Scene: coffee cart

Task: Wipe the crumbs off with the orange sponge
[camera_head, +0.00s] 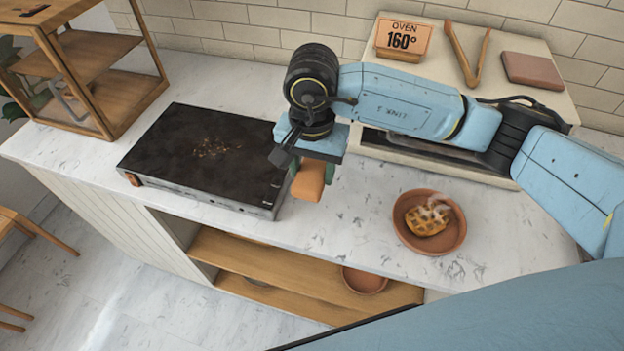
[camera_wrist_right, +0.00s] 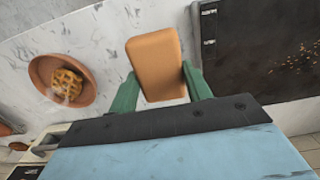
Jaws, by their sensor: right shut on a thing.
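My right gripper (camera_head: 308,172) is shut on the orange sponge (camera_head: 308,182), beside the right end of the black griddle. The sponge also shows between the green fingers in the right wrist view (camera_wrist_right: 157,65). It appears held above the counter, though the exact height is hard to tell. Brown crumbs (camera_head: 216,148) lie scattered near the middle of the dark griddle plate (camera_head: 172,165); they also show at the right edge of the right wrist view (camera_wrist_right: 300,58). My left gripper is not in view.
A terracotta bowl (camera_head: 400,212) with a waffle (camera_head: 427,220) stands on the counter at the right. An oven (camera_head: 540,105) at the back carries an OVEN 160° sign (camera_head: 402,40), wooden tongs (camera_head: 466,55) and a brown block (camera_head: 531,70). A wooden shelf unit (camera_head: 90,55) stands at back left.

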